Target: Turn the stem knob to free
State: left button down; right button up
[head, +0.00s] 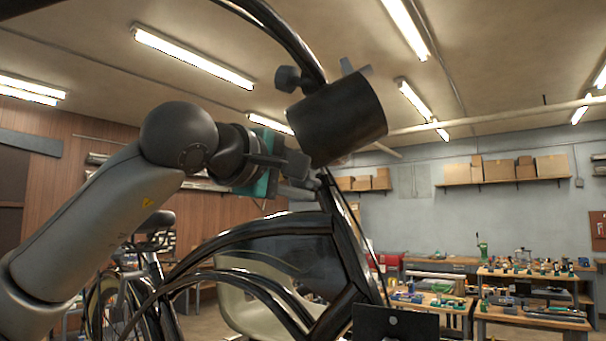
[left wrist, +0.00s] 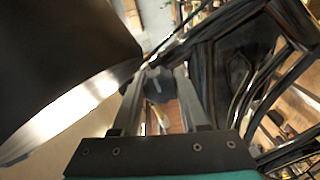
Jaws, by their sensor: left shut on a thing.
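The trike frame (head: 345,245) is made of glossy black tubes, with a large black cylinder (head: 338,118) at its upper front. My left gripper (head: 303,170) reaches in from the left, just below the cylinder's left end. In the left wrist view, a dark grey knob with a light pointer mark, the stem knob (left wrist: 157,85), sits between the fingertips of the left gripper (left wrist: 160,95). The gripper is shut on it. My right gripper is in neither view.
Another dark knob (head: 289,79) sticks out at the cylinder's upper left. Workbenches (head: 530,300) with tools and shelves with cardboard boxes (head: 505,170) stand far back.

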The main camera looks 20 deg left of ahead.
pick_arm(q)
jog(key=shift+m, duration=0.7)
jog(key=c, duration=0.5)
grip_release()
jog(key=shift+d, duration=0.1)
jog(key=shift+c, duration=0.2)
jog(key=shift+o, duration=0.5)
